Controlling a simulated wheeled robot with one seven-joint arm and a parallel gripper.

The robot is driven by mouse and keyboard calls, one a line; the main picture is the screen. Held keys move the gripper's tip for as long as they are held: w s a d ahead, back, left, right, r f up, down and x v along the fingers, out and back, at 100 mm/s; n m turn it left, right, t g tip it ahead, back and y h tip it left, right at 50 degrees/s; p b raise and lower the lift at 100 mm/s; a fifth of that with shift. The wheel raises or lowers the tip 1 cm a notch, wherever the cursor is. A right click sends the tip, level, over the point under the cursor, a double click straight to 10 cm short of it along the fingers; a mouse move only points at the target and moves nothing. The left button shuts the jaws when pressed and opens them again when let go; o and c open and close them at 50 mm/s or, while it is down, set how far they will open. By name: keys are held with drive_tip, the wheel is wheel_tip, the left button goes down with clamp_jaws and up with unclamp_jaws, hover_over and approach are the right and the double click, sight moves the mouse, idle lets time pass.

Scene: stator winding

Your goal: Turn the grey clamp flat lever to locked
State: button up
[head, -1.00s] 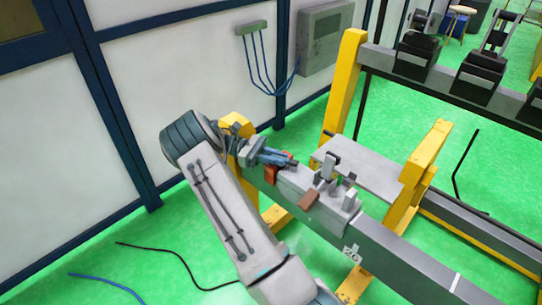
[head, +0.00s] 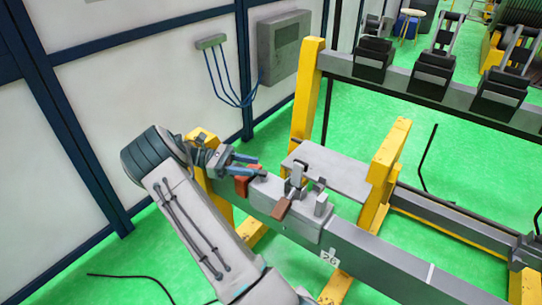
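The clamp (head: 297,178) has grey upright parts and stands on the pale grey block (head: 262,188) on the beam. A flat red-brown piece (head: 281,209) sticks out from its near side, low and tilted down towards the front left; it looks like the lever, but I cannot tell surely. My gripper (head: 259,165) has blue fingers and points right, towards the clamp. Its fingers are spread, with nothing seen between them. It is left of the clamp and apart from it. A second red-brown piece (head: 243,185) shows just below the fingers, partly hidden by them.
The long grey beam (head: 385,262) runs to the lower right on yellow stands. A grey shelf plate (head: 335,172) lies behind the clamp between yellow posts (head: 390,155). A rail with several black units (head: 435,68) is at the back right. A grey wall box (head: 285,47) is behind.

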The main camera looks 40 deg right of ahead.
drive_tip(key=r, duration=0.2)
drive_tip(key=s+r, duration=0.1)
drive_tip(key=shift+s+d, duration=0.1)
drive_tip(key=shift+d, duration=0.25)
drive_tip(key=s+d+r, duration=0.6)
drive_tip(key=s, duration=0.2)
drive_tip(key=shift+d+b, duration=0.15)
drive_tip(key=shift+b, duration=0.3)
drive_tip(key=shift+r, duration=0.1)
